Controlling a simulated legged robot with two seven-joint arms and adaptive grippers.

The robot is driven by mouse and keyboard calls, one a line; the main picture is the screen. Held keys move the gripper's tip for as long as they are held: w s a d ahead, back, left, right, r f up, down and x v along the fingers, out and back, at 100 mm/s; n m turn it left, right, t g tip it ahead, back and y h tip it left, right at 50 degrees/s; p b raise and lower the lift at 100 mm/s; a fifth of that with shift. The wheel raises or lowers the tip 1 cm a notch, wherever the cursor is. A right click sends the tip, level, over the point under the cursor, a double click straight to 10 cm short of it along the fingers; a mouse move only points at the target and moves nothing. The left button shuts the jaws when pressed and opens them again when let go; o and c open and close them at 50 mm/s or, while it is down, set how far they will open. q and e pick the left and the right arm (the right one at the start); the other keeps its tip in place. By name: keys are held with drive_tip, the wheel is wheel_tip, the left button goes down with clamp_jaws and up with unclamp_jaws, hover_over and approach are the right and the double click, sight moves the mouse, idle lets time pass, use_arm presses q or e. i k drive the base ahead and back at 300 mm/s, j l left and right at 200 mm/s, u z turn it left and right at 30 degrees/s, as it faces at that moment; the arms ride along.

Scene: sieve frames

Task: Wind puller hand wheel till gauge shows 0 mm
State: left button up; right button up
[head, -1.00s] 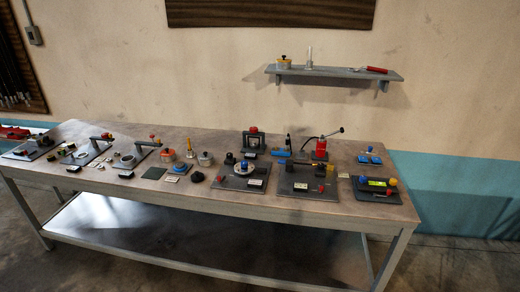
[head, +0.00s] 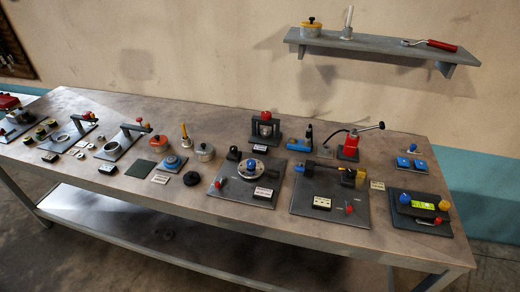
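The bench (head: 120,108) carries several small fixtures. I cannot tell for certain which one is the puller. A dark upright frame with a red top (head: 265,117) stands at the back middle. At the right end, a dark fixture has a yellow-green display (head: 431,220), an orange knob (head: 444,205) and a blue knob (head: 405,198). Its reading is too small to make out. Neither of my grippers is in view.
A red hand pump (head: 348,146) with a lever stands at the back right. A wall shelf (head: 370,46) holds a yellow pot, a pale cylinder and a red-handled tool. Small loose parts crowd the bench's left half. The front bench edge is mostly clear.

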sight(265, 115)
drive_tip(key=i+z, duration=0.2)
drive_tip(key=z, duration=0.25)
drive_tip(key=i+j+z, duration=0.1)
drive_tip(key=z, duration=0.4)
drive_tip(key=i+j, duration=0.05)
drive_tip(key=i, duration=0.05)
